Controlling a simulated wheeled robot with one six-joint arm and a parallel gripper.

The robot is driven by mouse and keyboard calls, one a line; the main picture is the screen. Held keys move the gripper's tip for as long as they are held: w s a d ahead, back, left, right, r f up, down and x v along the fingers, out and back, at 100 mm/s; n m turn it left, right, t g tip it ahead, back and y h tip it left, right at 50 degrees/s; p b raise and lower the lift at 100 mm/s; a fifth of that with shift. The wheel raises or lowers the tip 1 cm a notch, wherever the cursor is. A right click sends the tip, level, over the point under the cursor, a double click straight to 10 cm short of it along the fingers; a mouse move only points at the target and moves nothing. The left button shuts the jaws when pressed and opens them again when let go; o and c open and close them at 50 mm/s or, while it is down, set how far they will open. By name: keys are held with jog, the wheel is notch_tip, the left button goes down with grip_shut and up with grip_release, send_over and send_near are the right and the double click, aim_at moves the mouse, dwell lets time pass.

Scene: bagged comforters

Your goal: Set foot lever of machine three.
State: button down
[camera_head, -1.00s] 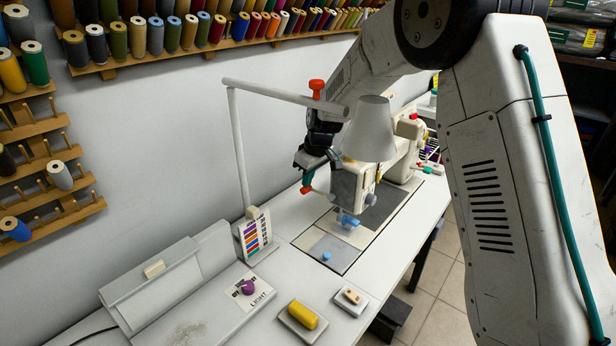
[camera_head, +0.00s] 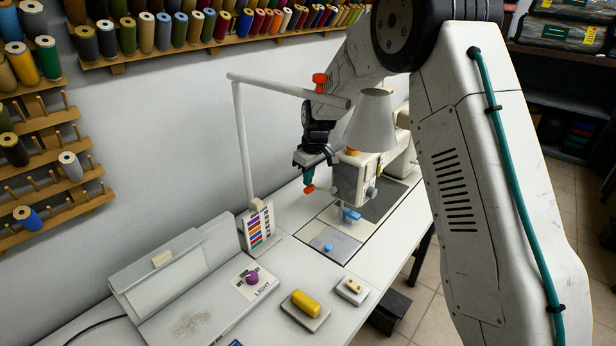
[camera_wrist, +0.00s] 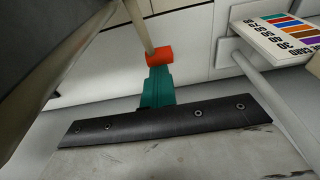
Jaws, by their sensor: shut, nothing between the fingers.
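The white sewing machine (camera_head: 398,153) stands on the table, partly behind the lamp shade and my arm. Its near end has a grey plate, an orange part (camera_head: 352,152) and a blue part (camera_head: 351,214) low down. I cannot tell which part is the foot lever. My gripper (camera_head: 310,183) points down just left of the machine's near end, above the table. Its teal finger with an orange tip shows in the wrist view (camera_wrist: 160,60). It is shut and empty. A beige rod passes close to the tip there; I cannot tell whether they touch.
A lamp with a post (camera_head: 242,145) and cone shade (camera_head: 371,122) stands close to my gripper. A colour-striped card (camera_head: 258,226) stands by its base. In front are a purple knob (camera_head: 252,277), a yellow block (camera_head: 306,303) and a beige switch (camera_head: 353,286). Thread racks line the wall.

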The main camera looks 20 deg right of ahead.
aim_at(313, 189)
jog(key=shift+r, duration=0.85)
jog(key=s+d+r+m+t+h, duration=0.1)
jog(key=s+d+r, duration=0.3)
jog(key=s+r, duration=0.3)
jog(key=s+d+r+m+t, duration=0.15)
jog(key=s+d+r, duration=0.3)
jog(key=r, duration=0.55)
jog(key=s+d+r+m+t+h, duration=0.1)
jog(key=s+d+r+m, duration=0.15)
jog(key=s+r, duration=0.45)
jog(key=s+d+r+m+t+h, duration=0.1)
jog(key=s+d+r+m, duration=0.15)
jog(key=s, duration=0.55)
jog(key=s+d+r+m+t+h, duration=0.15)
jog(key=s+r, duration=0.25)
jog(key=s, duration=0.4)
jog(key=s+a+f+n+g+y, duration=0.2)
jog(key=s+a+f+g, duration=0.4)
jog(key=s+a+f, duration=0.4)
jog(key=s+f+y, duration=0.1)
jog(key=s+f, duration=0.2)
jog(key=shift+a, duration=0.35)
jog(key=shift+y, duration=0.25)
